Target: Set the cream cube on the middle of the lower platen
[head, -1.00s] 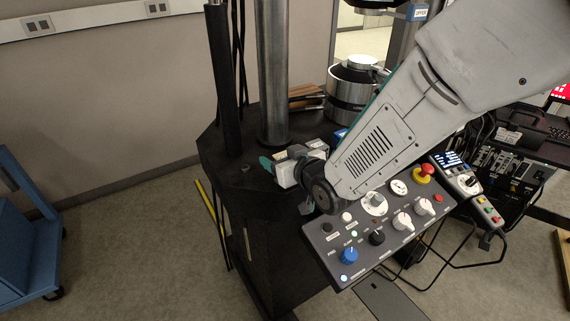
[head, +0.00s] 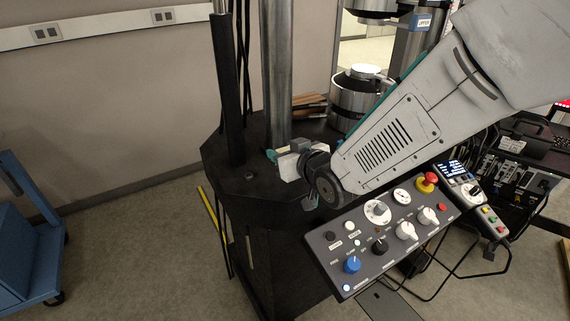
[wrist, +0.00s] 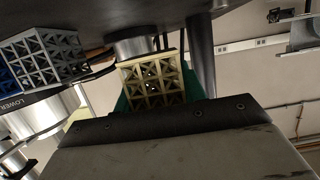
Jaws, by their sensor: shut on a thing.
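The cream lattice cube (wrist: 152,82) is held between the green fingers of my gripper (wrist: 155,90) in the wrist view. In the head view my gripper (head: 277,153) is over the black machine table, left of the lower platen, with only a sliver of cream showing at its fingers. The lower platen (head: 364,72) is a pale disc on top of a silver cylinder (head: 352,98) at the back right of the table. My forearm covers part of that cylinder's right side. In the wrist view a silver cylinder (wrist: 32,118) with a "LOWER" label shows at the left.
A grey lattice cube (wrist: 45,60) and part of a blue one (wrist: 6,84) show in the wrist view. A steel column (head: 278,75) and a black column (head: 226,90) rise from the table (head: 235,165). A control panel (head: 380,240) stands in front.

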